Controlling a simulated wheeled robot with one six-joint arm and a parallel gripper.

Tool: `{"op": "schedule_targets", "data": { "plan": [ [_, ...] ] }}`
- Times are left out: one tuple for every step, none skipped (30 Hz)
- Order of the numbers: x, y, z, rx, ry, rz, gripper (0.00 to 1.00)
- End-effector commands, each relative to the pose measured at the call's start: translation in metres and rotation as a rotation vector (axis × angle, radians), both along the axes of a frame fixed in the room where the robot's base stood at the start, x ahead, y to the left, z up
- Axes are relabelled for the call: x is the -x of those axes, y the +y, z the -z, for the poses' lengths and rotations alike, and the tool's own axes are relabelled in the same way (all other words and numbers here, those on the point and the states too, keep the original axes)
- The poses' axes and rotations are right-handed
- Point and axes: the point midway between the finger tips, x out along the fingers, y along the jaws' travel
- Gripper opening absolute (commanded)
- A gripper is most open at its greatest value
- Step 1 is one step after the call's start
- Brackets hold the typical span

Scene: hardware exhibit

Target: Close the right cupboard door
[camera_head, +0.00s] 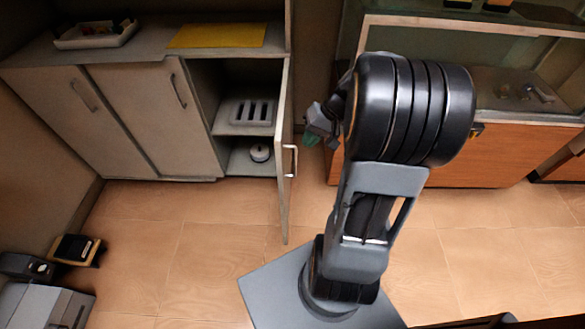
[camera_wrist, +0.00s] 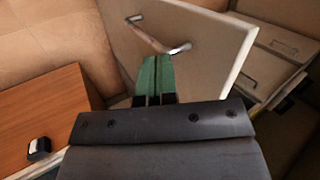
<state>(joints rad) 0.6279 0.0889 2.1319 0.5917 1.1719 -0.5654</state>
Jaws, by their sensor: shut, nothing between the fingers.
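The right cupboard door (camera_head: 284,150) stands wide open in the head view, swung out toward me and seen nearly edge-on. Its metal handle (camera_head: 291,160) is on the face turned to the right. In the wrist view the door (camera_wrist: 205,35) shows its pale outer face, with the handle (camera_wrist: 158,37) across it. My gripper (camera_head: 312,139) is to the right of the door, on its outer side. In the wrist view the green fingertips (camera_wrist: 154,68) are together and empty, just below the handle in the picture. Whether they touch the door cannot be told.
The other cupboard doors (camera_head: 150,115) are closed. A wooden-fronted display case (camera_head: 500,153) stands to the right. The tiled floor (camera_head: 215,240) in front of the cupboard is clear.

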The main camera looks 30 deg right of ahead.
Motion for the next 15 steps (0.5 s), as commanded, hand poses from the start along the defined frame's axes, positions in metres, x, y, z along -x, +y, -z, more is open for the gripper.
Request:
{"op": "schedule_targets", "data": {
  "plan": [
    [-0.003, -0.02, 0.029, -0.055, -0.011, 0.046, 0.0],
    [-0.005, -0.029, 0.037, -0.084, -0.024, 0.065, 0.0],
    [-0.007, -0.04, 0.046, -0.117, -0.042, 0.09, 0.0],
    [-0.008, -0.048, 0.052, -0.14, -0.056, 0.105, 0.0],
    [-0.009, -0.054, 0.057, -0.158, -0.068, 0.118, 0.0],
    [-0.01, -0.062, 0.062, -0.179, -0.084, 0.135, 0.0],
    [-0.01, -0.067, 0.066, -0.191, -0.094, 0.145, 0.0],
    [-0.011, -0.071, 0.069, -0.201, -0.103, 0.152, 0.0],
    [-0.012, -0.074, 0.073, -0.212, -0.113, 0.16, 0.0],
    [-0.012, -0.075, 0.075, -0.219, -0.118, 0.165, 0.0],
    [-0.013, -0.075, 0.078, -0.222, -0.122, 0.167, 0.0],
    [-0.015, -0.074, 0.081, -0.226, -0.126, 0.17, 0.0],
    [-0.017, -0.072, 0.084, -0.228, -0.127, 0.171, 0.0],
    [-0.018, -0.069, 0.086, -0.229, -0.127, 0.17, 0.0],
    [-0.021, -0.065, 0.09, -0.229, -0.126, 0.169, 0.0]
  ]
}}
